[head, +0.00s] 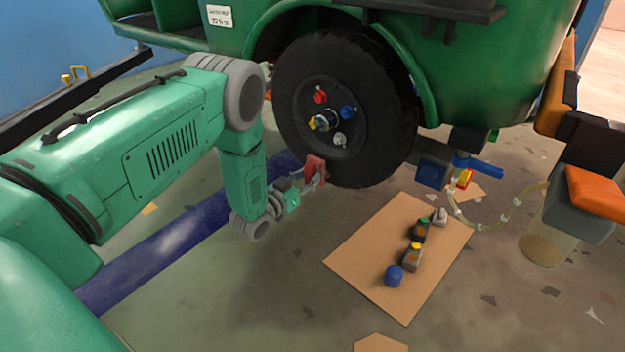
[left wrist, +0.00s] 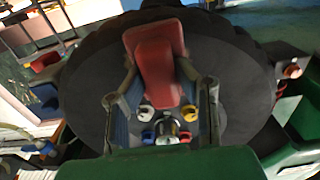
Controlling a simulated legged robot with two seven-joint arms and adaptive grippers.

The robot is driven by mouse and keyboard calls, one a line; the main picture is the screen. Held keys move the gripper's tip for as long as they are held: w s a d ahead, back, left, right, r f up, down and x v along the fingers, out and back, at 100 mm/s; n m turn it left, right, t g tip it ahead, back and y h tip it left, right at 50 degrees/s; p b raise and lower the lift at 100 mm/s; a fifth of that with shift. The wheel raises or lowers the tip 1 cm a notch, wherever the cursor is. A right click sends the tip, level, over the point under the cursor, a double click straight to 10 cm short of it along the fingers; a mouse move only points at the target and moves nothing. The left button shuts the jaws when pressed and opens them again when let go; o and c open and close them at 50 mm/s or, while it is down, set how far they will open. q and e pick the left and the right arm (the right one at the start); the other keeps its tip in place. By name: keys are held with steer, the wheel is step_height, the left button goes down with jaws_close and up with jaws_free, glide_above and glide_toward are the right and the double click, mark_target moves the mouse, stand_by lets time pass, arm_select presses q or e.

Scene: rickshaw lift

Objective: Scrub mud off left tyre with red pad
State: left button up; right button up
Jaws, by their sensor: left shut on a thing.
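The left tyre (head: 392,130) is black and stands under the green rickshaw body in the head view. Its dark wheel face has red, blue, yellow and pale nuts around a metal hub. The tyre (left wrist: 85,95) fills the middle of the left wrist view. My left gripper (head: 312,178) is shut on the red pad (head: 316,167) at the tyre's lower left edge. The pad (left wrist: 158,65) sits between the fingers in the left wrist view, in front of the tyre. I cannot tell whether it touches the rubber. Mud is not clearly distinguishable. My right gripper is not in view.
A cardboard sheet (head: 365,250) on the floor holds several small items, including a blue cap (head: 394,276). A blue block (head: 432,172) and a clear hose (head: 483,226) lie right of the tyre. A dark blue strip (head: 170,245) crosses the floor under my left arm.

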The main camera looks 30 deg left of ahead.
arm_select(q)
steer(key=a, duration=0.1)
steer(key=a+r, duration=0.1)
steer(key=a, duration=0.1)
steer(key=shift+w+a, duration=0.2)
steer(key=shift+d+f, duration=0.1)
steer(key=shift+s+d+f+p, duration=0.15)
steer(key=shift+d+f, duration=0.1)
steer(key=shift+d, duration=0.95)
steer(key=shift+d+f+p, duration=0.2)
steer(key=shift+d+f, duration=0.1)
steer(key=shift+d, duration=0.95)
steer(key=shift+s+d+f+p, duration=0.15)
steer(key=shift+d+f, duration=0.1)
steer(key=shift+d, duration=0.95)
steer(key=s+p, duration=0.3)
steer(key=s, duration=0.3)
steer(key=shift+a, duration=0.35)
